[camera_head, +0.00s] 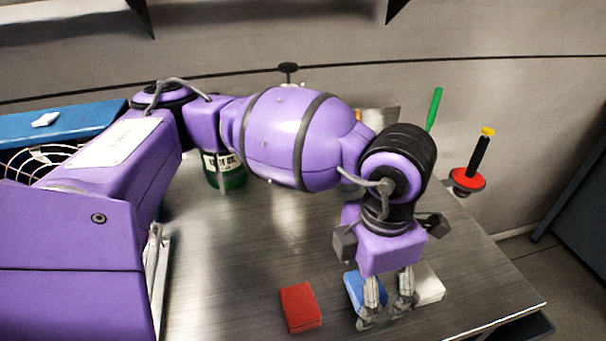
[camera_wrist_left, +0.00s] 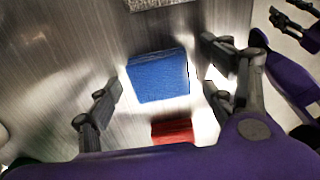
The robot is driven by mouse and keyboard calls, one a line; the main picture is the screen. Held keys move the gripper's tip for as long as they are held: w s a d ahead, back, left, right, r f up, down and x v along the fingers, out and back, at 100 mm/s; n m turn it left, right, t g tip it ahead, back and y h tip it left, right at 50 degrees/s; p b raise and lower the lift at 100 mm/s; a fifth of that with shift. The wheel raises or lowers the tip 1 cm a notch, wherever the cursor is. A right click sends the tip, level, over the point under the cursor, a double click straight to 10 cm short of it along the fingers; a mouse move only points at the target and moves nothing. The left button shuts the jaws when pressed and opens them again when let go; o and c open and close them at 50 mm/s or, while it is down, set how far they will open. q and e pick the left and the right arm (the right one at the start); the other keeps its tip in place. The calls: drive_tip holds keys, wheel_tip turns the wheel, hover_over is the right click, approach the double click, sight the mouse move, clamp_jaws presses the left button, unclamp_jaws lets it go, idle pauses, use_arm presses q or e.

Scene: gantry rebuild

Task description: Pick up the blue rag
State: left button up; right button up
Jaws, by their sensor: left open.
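The blue rag (camera_head: 354,288) is a folded pad lying flat on the metal table, partly hidden by my left gripper in the head view. My left gripper (camera_head: 387,311) points down over it, open and empty. In the left wrist view the blue rag (camera_wrist_left: 158,76) lies between the spread fingers (camera_wrist_left: 163,82), with bare table showing between it and the left finger. I cannot tell the height of the fingertips above it. At the top right of the wrist view, dark fingers and a purple part look like my right gripper (camera_wrist_left: 292,19); their opening is unclear.
A red rag (camera_head: 301,307) lies left of the blue one. A white rag (camera_head: 428,284) lies close on its right, partly behind the fingers. A green-labelled can (camera_head: 225,172) stands farther back. A red-and-black tool (camera_head: 472,170) and a green handle (camera_head: 434,109) stand near the right edge.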

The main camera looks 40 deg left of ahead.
use_arm(q)
drive_tip(key=shift+r, duration=0.1)
drive_tip(key=c, duration=1.2)
